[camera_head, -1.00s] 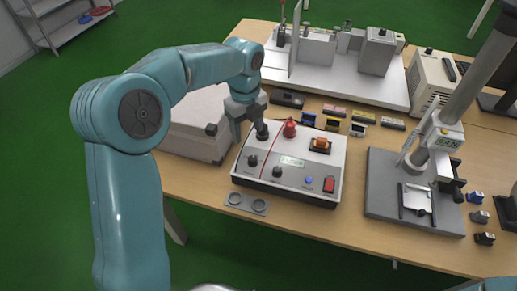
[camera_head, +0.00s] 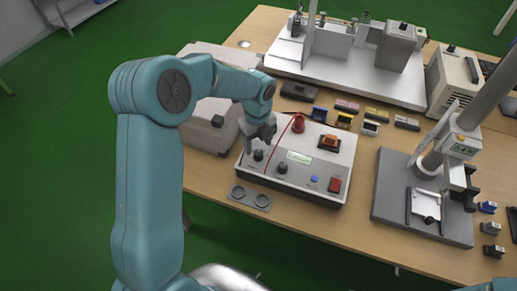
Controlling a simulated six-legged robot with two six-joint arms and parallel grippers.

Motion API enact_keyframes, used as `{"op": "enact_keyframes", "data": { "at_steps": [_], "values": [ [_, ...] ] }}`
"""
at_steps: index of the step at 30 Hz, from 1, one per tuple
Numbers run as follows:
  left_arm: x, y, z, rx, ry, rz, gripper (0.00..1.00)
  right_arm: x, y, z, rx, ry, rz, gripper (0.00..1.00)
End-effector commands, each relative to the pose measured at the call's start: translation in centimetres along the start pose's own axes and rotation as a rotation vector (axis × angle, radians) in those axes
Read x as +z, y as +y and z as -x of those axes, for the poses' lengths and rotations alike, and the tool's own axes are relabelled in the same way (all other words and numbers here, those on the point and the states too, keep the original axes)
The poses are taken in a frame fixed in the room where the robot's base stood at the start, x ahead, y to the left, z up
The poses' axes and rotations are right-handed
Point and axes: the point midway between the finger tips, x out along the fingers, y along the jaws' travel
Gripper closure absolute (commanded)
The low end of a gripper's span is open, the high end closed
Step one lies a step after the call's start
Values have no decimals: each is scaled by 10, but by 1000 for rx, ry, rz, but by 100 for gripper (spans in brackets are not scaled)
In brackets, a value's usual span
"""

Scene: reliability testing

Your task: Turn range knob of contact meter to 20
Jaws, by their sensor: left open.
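The contact meter (camera_head: 313,172) is a light box with a dark base, lying on the wooden table. Its sloped top carries a red terminal (camera_head: 298,124), an orange part (camera_head: 329,142), a small display (camera_head: 299,157), a blue button (camera_head: 314,179) and a red switch (camera_head: 335,185). Two black knobs show, one at the left (camera_head: 258,155) and one lower down (camera_head: 283,168). I cannot read their scales or tell which is the range knob. My left gripper (camera_head: 259,137) is open over the meter's upper left part, just behind the left knob, hiding the panel there. My right gripper is out of view.
A pale box (camera_head: 212,112) stands left of the meter. A grey plate with two rings (camera_head: 250,197) lies before it. A test stand (camera_head: 420,205) stands to the right. Several small coloured blocks (camera_head: 345,121) lie behind. A white rig (camera_head: 345,72) fills the back.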

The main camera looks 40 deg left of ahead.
Motion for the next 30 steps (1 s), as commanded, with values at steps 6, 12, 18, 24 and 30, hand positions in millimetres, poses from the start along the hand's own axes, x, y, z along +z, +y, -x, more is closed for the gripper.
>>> {"op": "enact_keyframes", "data": {
  "at_steps": [6,12,18,24,30],
  "values": [
    [0,-1,-34,2,2,0,38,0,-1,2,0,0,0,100],
    [1,-3,-44,1,1,0,38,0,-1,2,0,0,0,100],
    [1,-3,-44,0,0,0,38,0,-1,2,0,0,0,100],
    [1,-3,-44,0,0,0,94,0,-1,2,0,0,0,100],
    [1,-3,-43,0,0,8,94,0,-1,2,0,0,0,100]
  ]
}}
